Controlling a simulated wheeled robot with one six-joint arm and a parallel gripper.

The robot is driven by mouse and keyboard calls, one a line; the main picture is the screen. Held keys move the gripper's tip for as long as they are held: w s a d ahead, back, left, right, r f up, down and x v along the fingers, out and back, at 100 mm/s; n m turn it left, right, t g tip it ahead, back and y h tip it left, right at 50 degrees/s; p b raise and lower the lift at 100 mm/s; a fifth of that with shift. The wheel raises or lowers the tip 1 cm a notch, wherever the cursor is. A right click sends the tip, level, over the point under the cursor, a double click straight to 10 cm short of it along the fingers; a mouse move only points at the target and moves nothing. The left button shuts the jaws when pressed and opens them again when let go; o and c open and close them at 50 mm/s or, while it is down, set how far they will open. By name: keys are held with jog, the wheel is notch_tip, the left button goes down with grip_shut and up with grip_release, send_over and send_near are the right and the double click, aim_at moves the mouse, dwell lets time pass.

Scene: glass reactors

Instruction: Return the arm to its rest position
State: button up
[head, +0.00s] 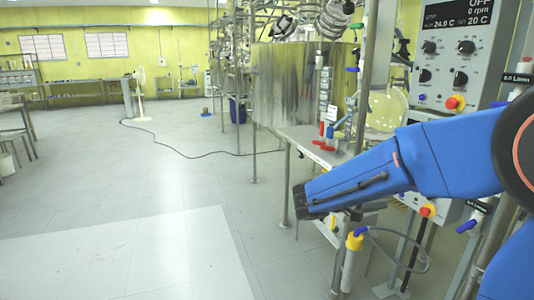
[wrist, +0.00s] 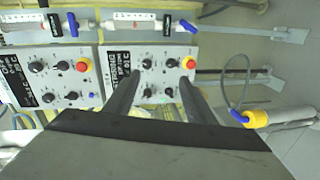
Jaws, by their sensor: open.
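My blue arm (head: 370,178) reaches in from the right of the head view and extends leftward in front of the reactor frame. The end of the arm, with my gripper (head: 300,202), shows as a dark tip. In the wrist view my gripper (wrist: 155,85) has two dark fingers spread apart with nothing between them. Beyond the fingers is a control panel (wrist: 145,55) with black knobs and a red button. I cannot tell the exact distance from the fingertips to the panel.
A control box (head: 462,50) with a display stands at the right. A metal vessel (head: 285,85) and its frame stand behind the arm. A yellow-capped cylinder (head: 351,262) with a cable is below the arm; it also shows in the wrist view (wrist: 275,117). The floor (head: 130,220) at left is clear.

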jog(key=s+d+f+m+g+y, duration=0.1)
jog(key=s+d+f+g+y, duration=0.2)
jog(key=s, duration=0.7)
jog(key=s+d+f+m+g+y, duration=0.15)
jog(key=s+f+y, duration=0.25)
jog(key=s, duration=0.5)
jog(key=s+a+f+t+y, duration=0.2)
jog(key=s+a+t+y, duration=0.1)
jog(key=s+a+y, duration=0.5)
jog(key=shift+s+a+f+t, duration=0.3)
jog(key=shift+s+a, duration=0.5)
jog(key=shift+s, duration=0.45)
